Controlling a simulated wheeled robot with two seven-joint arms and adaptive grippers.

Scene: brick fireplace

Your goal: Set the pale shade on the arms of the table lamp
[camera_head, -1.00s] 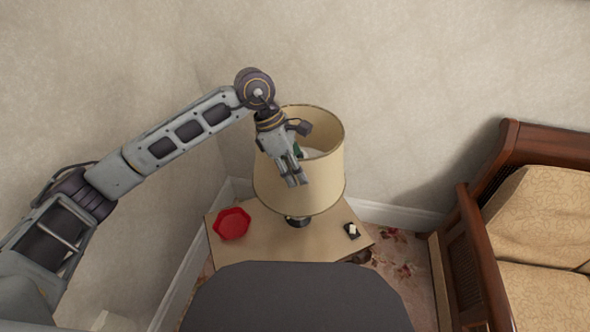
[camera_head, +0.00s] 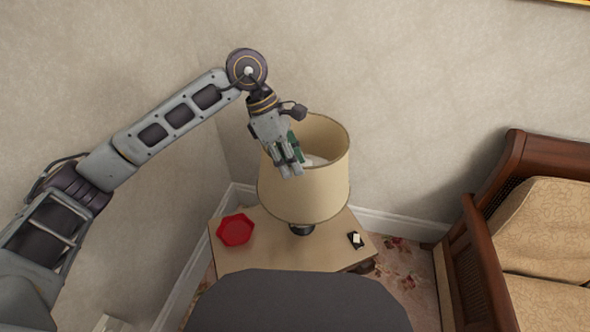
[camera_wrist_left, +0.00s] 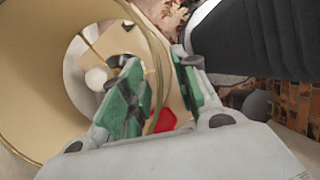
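The pale shade (camera_head: 312,190) is a beige drum, roughly upright around the upper part of the table lamp. The lamp's dark base (camera_head: 302,229) shows below it on the small table. In the left wrist view I look into the shade (camera_wrist_left: 28,110) and see a white bulb (camera_wrist_left: 96,78). The lamp's arms are not clearly visible, so I cannot tell whether the shade rests on them. My left gripper (camera_head: 290,168) is at the shade's near upper rim. Its green-padded fingers (camera_wrist_left: 163,92) are apart, with the rim between them. My right gripper is out of view.
A wooden sofa with patterned cushions (camera_head: 545,235) stands at the right. Walls lie close behind and left of the table.

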